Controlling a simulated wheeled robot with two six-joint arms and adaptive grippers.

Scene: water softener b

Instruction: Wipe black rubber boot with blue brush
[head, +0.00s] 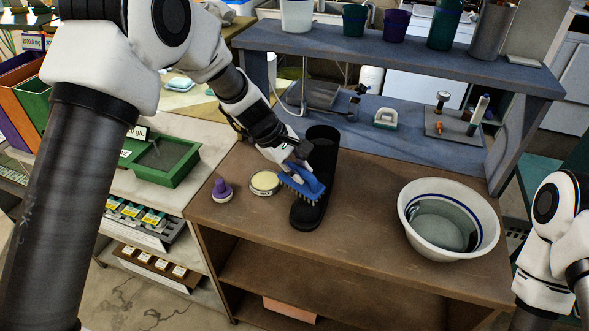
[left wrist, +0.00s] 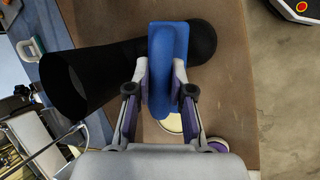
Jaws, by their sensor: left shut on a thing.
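The black rubber boot (head: 321,165) stands on the brown table, with its shaft toward the back and its toe toward the front. My left gripper (head: 299,170) is shut on the blue brush (head: 304,184) and holds it at the boot's left side. The bristles point down and overlap the boot's foot in the head view; I cannot tell if they touch it. In the left wrist view the brush (left wrist: 166,60) lies between the fingers (left wrist: 160,85), in front of the boot (left wrist: 110,68). Only my right arm's links show at the right edge; its gripper is out of view.
A round tin (head: 265,183) and a purple-topped item (head: 222,190) stand left of the brush. A white basin (head: 448,222) with water sits at the right. A blue shelf (head: 400,63) spans the back. The brown table (head: 358,225) is clear between boot and basin.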

